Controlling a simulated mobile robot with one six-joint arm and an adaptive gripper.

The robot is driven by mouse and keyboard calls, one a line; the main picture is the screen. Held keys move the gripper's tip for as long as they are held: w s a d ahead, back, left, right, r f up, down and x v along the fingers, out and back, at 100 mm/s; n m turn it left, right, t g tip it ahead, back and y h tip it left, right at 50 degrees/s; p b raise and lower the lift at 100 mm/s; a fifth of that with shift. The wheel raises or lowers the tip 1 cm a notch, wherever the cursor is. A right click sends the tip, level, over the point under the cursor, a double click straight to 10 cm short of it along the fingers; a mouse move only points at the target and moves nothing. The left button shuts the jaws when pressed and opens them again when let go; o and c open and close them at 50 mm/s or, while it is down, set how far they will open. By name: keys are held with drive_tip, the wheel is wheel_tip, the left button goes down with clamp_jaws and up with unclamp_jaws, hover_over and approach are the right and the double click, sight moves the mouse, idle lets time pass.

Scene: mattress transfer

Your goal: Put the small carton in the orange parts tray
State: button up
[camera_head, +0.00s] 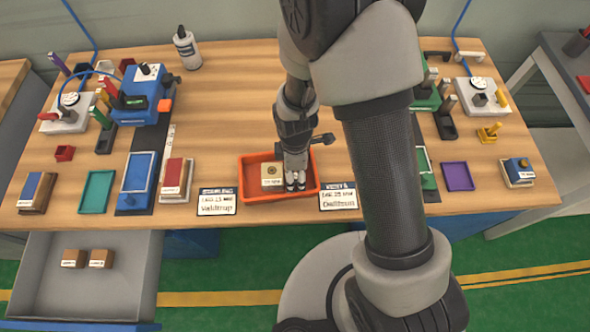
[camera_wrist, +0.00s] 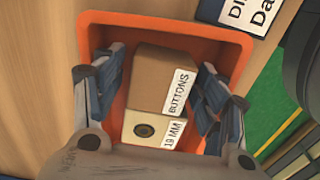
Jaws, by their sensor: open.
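The orange parts tray (camera_head: 250,193) lies at the front middle of the bench; its rim also shows in the wrist view (camera_wrist: 165,22). A small brown carton labelled BUTTONS (camera_wrist: 160,85) is inside the tray. My gripper (camera_head: 295,182) is down over the tray's right part. In the wrist view my gripper (camera_wrist: 162,75) is open, its fingers on either side of the brown carton, with gaps showing.
Two name cards (camera_head: 216,201) (camera_head: 338,196) flank the tray. An open drawer (camera_head: 50,285) at lower left holds two small brown cartons (camera_head: 73,258) (camera_head: 101,258). Small bins and fixtures crowd both bench sides. The bench behind the tray is clear.

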drive_tip(key=shift+r, duration=0.1)
drive_tip(key=d+r+m+t+p, duration=0.1)
drive_tip(key=d+r+m+p, duration=0.1)
drive_tip(key=r, duration=0.9)
drive_tip(key=d+r+m+p, duration=0.1)
drive_tip(key=r+m+p, duration=0.2)
drive_tip(key=r, duration=0.8)
drive_tip(key=s+d+r+m+t, duration=0.1)
drive_tip(key=s+d+r+m, duration=0.3)
drive_tip(key=s+r+m, duration=0.2)
drive_tip(key=s+d+r+m+t, duration=0.2)
drive_tip(key=s+d+r+m, duration=0.2)
drive_tip(key=s+r+m, duration=0.2)
wheel_tip(320, 180, up, 3)
drive_tip(key=shift+s+f+m+t, duration=0.15)
drive_tip(key=shift+s+m+t, duration=0.15)
drive_tip(key=shift+s, duration=0.5)
drive_tip(key=shift+c, duration=0.3)
